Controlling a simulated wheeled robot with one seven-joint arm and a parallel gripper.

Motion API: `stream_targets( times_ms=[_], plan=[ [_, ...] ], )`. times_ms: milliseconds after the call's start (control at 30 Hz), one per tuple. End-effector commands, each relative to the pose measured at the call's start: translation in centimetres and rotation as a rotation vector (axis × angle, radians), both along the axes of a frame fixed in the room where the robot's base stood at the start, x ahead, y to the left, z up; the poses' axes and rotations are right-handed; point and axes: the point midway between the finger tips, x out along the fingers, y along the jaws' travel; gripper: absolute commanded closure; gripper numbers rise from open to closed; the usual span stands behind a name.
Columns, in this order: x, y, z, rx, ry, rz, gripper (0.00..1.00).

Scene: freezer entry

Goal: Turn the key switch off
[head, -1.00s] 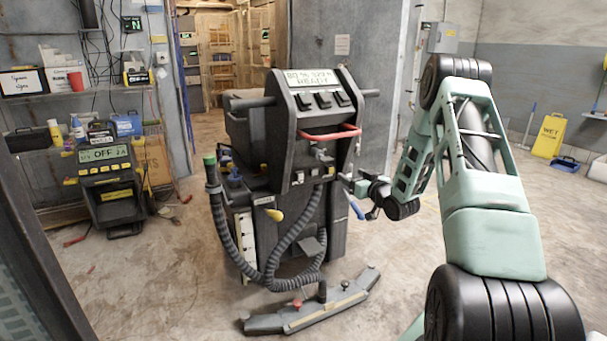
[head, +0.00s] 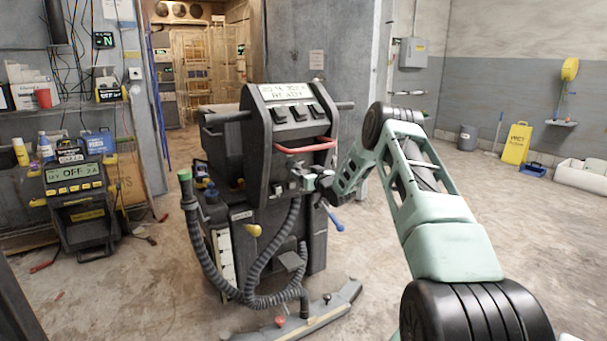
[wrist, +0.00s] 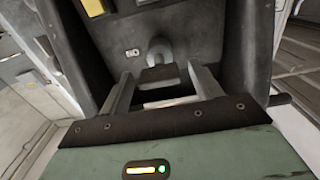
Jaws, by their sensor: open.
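The floor scrubber (head: 292,150) stands in the middle of the head view, with a lit display on top that seems to read READY. My gripper (head: 310,183) is at its rear panel, below the red handle. In the wrist view my gripper (wrist: 162,80) is open, with one finger on each side of a small grey knob with a dark block, which looks like the key switch (wrist: 159,50). The fingertips are close to it; I cannot tell whether they touch it. In the head view my gripper and wrist hide the switch.
A charger (head: 76,205) with a display reading OFF stands at left. A ribbed hose (head: 222,265) hangs from the scrubber and a squeegee (head: 318,318) lies low behind it. A yellow sign (head: 516,144) stands at the far right. The floor to the right is open.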

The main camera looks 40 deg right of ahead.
Motion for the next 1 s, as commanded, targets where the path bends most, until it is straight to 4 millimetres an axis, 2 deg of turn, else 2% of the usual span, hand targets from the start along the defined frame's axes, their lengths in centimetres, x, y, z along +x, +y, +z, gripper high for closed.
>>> stream_targets(
  times_ms=[200,467,600,633,1000],
  plan=[
    [1.13,-0.27,0.02,-0.001,0.0,0.0,0.36],
    [1.17,-0.27,0.01,0.0,0.001,0.0,0.36],
    [1.16,-0.27,0.01,0.0,0.001,0.0,0.75],
    [1.16,-0.28,0.01,0.0,0.001,0.0,0.81],
    [1.2,-0.19,-0.11,-0.042,0.01,0.001,0.81]
  ],
)
